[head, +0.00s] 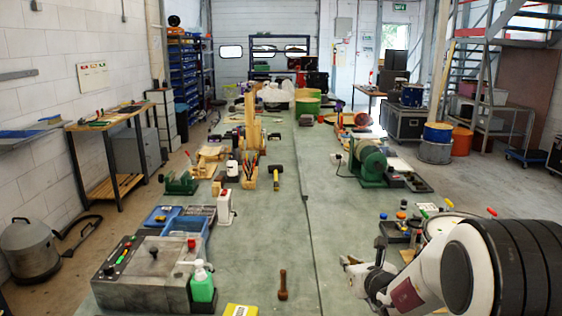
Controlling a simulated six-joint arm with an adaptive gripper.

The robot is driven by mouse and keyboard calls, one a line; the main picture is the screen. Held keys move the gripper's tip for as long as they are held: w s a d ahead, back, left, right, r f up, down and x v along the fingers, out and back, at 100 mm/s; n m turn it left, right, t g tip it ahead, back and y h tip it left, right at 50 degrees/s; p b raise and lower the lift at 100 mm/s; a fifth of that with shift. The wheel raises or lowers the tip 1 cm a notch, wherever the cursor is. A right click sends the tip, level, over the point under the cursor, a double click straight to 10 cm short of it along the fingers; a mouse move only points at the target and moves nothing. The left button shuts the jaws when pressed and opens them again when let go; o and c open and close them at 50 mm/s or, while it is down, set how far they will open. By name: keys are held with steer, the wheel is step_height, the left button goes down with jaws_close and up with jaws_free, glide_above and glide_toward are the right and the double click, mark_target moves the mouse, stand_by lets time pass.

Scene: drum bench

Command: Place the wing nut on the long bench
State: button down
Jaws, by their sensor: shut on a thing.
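The long bench (262,226) is a grey-green top running away from me through the middle of the head view. My gripper (362,272) is at the lower right, at the left end of my white and black arm, over the bench's near right part. No other wing nut can be made out.
A brown peg-like piece (283,285) stands near the front of the bench. A grey control box (150,272), a green bottle (202,284) and blue trays (185,225) are at left. A green machine (370,163) is at right. The bench middle is mostly clear.

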steer(key=s+d+m+h, duration=0.2)
steer(key=s+d, duration=0.4)
steer(key=s, duration=0.1)
steer(key=shift+s+f, duration=0.35)
steer(key=shift+w, duration=0.1)
steer(key=w+a+n+g+y, duration=0.1)
steer(key=w+a+n+y, duration=0.4)
steer(key=w+a, duration=1.35)
steer(key=w+a+f+n+g+y, duration=0.1)
steer(key=w+a+f+n+y, duration=0.1)
steer(key=a, duration=1)
steer(key=w+a+f+n+g+y, duration=0.1)
steer(key=w+a+f+n+y, duration=0.1)
steer(key=a, duration=1.1)
step_height(320, 180, down, 2)
steer(key=shift+w+f+g, duration=0.2)
steer(key=shift+w+g, duration=0.1)
steer(key=shift+w, duration=0.25)
steer(key=shift+f, duration=0.1)
steer(key=shift+f, duration=3.05)
steer(key=shift+f, duration=0.1)
